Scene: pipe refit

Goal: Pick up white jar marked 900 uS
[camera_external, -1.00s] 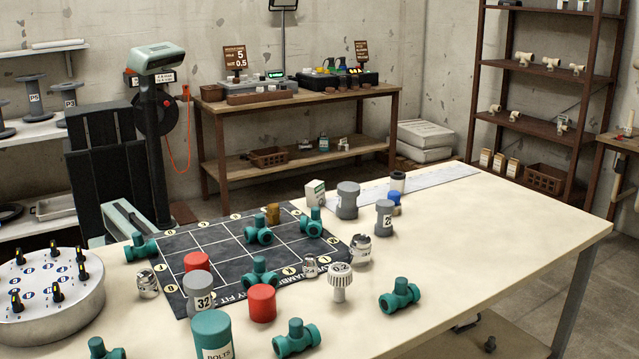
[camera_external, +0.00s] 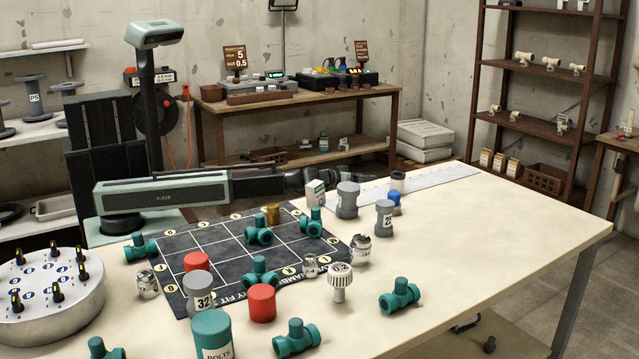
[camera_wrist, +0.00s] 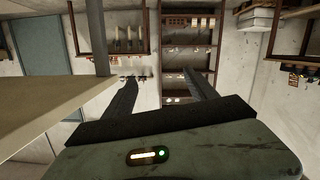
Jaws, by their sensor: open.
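I cannot make out a jar with a readable 900 uS mark in either view. Small jars and bottles (camera_external: 324,143) stand on the lower shelf of the back bench, too small to read. A white box-like container (camera_external: 316,192) with a small label stands near the far edge of the table. My gripper (camera_external: 338,174) is at the end of my outstretched arm, just behind that container and partly hidden. In the wrist view my gripper (camera_wrist: 160,76) is open, with its two fingers apart and nothing between them.
A dark gridded mat (camera_external: 215,240) with teal and red fittings lies in front. The table's right part is clear. The back bench (camera_external: 300,97) stands behind.

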